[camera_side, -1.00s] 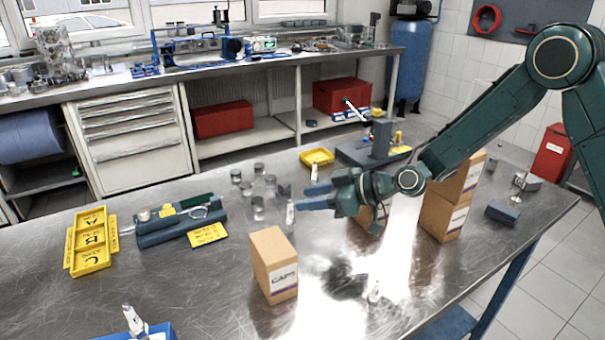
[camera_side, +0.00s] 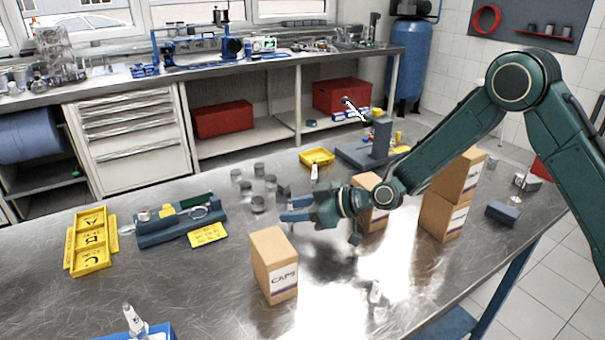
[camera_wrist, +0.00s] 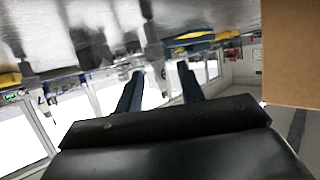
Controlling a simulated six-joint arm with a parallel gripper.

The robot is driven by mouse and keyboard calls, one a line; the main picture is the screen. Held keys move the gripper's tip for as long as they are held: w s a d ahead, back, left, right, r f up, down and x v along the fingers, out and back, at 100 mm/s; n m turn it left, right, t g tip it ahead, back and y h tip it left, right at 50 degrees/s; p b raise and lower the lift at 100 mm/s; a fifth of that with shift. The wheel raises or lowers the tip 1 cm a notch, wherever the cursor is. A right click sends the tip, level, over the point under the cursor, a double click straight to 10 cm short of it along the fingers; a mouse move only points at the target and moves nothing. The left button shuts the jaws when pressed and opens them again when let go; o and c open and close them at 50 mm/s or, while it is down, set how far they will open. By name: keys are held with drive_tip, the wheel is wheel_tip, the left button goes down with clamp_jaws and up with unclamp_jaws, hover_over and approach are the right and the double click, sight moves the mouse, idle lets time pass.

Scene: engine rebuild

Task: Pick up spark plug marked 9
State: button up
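My gripper (camera_side: 287,209) is low over the bench, its blue fingers pointing left in the side view. In the wrist view, which looks upside down, the two fingers (camera_wrist: 163,80) are spread apart. Another plug (camera_wrist: 42,98) is further left there. In the side view, plugs stand behind the gripper (camera_side: 314,173), in front near the glare (camera_side: 375,292), and at the blue tray (camera_side: 134,321). No number 9 is legible on any plug.
A CAPS box (camera_side: 275,265) stands just in front of the gripper, and more boxes (camera_side: 445,205) stand to its right. Grey cylinders (camera_side: 258,204), a yellow tray (camera_side: 317,157), a grey stand (camera_side: 378,140) and a blue tool holder (camera_side: 178,226) surround it.

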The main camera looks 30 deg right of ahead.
drive_tip(key=shift+x, duration=1.75)
drive_tip(key=shift+c, duration=0.2)
clamp_jaws()
